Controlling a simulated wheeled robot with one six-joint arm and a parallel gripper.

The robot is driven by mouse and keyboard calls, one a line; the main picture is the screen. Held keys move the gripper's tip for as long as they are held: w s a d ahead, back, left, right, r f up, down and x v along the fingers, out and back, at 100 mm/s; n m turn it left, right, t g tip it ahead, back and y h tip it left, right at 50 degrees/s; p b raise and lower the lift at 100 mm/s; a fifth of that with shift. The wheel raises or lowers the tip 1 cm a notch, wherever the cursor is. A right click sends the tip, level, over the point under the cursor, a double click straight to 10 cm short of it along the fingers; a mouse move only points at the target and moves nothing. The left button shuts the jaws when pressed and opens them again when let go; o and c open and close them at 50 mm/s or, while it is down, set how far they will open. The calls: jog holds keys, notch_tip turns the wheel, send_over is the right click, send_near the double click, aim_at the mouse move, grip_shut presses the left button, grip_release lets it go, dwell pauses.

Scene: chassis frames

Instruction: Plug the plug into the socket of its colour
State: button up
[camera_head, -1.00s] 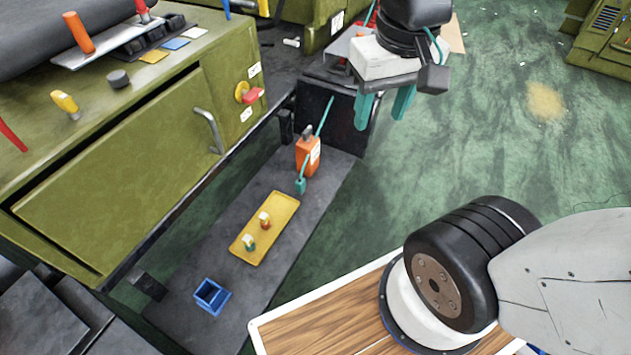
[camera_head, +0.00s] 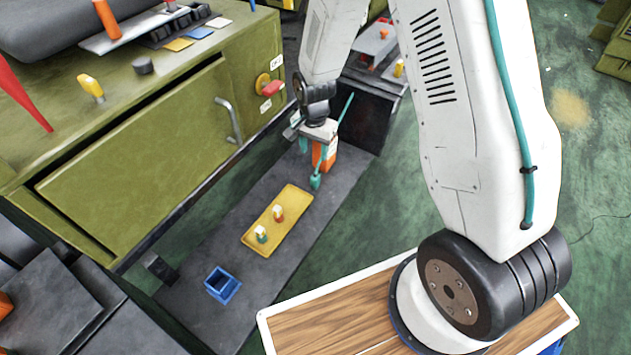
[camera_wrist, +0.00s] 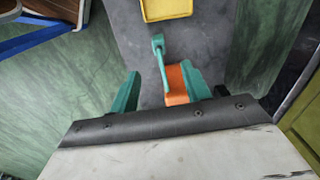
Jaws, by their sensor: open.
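A teal plug (camera_head: 315,181) hangs on a teal cord at the front of an orange box (camera_head: 325,157) on the dark walkway. The plug also shows in the wrist view (camera_wrist: 157,43), ahead of my gripper. My gripper (camera_wrist: 160,90) is open, its teal fingers apart, with the cord and part of the orange box (camera_wrist: 177,84) showing between them. In the head view my gripper (camera_head: 308,142) is at the box, partly hidden by my arm. A yellow tray (camera_head: 258,240) holds a teal-based piece (camera_head: 261,234) and an orange-based piece (camera_head: 278,213); whether these are sockets I cannot tell.
A blue open bin (camera_head: 222,285) sits on the walkway nearer than the tray. A green cabinet (camera_head: 130,165) with a handle stands along the left. A dark block (camera_head: 362,115) stands behind the orange box. The walkway between plug and tray is clear.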

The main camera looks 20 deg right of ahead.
aim_at(315, 176)
jog(key=shift+m, duration=0.4)
jog(key=f, duration=1.2)
jog(key=shift+w+d+f, duration=0.1)
jog(key=shift+d+f, duration=0.15)
jog(key=shift+f, duration=0.05)
grip_shut()
